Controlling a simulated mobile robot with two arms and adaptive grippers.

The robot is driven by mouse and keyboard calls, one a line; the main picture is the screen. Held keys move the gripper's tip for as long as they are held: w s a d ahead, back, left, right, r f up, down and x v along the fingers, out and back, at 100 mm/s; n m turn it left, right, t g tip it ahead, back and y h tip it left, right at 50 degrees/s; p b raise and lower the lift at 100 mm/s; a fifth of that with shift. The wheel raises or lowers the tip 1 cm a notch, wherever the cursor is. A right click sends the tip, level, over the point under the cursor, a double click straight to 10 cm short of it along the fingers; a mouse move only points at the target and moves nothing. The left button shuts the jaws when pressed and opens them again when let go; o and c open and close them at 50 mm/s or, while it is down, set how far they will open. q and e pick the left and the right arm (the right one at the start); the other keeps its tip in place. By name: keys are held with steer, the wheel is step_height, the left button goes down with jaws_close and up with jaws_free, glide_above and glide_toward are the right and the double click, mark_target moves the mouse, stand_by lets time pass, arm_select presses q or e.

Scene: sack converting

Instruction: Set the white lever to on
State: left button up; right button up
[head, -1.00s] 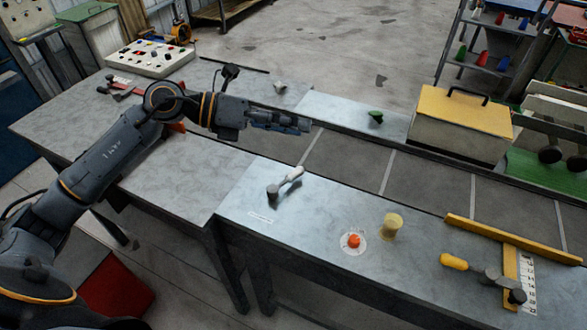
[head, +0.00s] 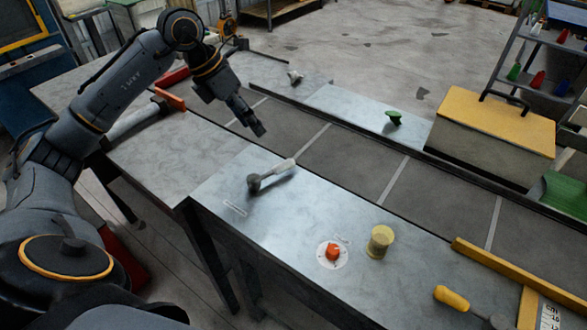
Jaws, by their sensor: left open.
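A lever with a white handle (head: 283,165) and a dark grey pivot (head: 254,183) is on the near metal bench. Its handle slants from the pivot toward the upper right, toward the conveyor. A small label strip (head: 235,208) lies beside the pivot, too small to read. My left gripper (head: 259,130) is open and empty, pointing down and right over the conveyor edge, above and apart from the lever handle. The gap between its fingers is hard to see from this angle. My right gripper is out of view.
A red button (head: 333,252) and a yellowish spool (head: 380,241) stand right of the lever. A yellow-handled tool (head: 452,298) lies farther right. Across the conveyor (head: 350,155) are a small whitish knob (head: 295,77), a green knob (head: 394,117) and a yellow-topped box (head: 497,120).

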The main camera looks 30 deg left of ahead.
arm_select(q)
steer(key=p, duration=0.2)
glide_toward(282, 163)
steer(key=f, duration=0.1)
steer(key=p+x, duration=0.1)
steer(key=x, duration=0.7)
steer(key=shift+w+d+p, duration=0.15)
steer(key=shift+p, duration=0.2)
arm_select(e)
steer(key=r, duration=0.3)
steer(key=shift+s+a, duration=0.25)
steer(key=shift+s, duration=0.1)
arm_select(q)
steer(key=shift+c, duration=0.2)
jaws_close()
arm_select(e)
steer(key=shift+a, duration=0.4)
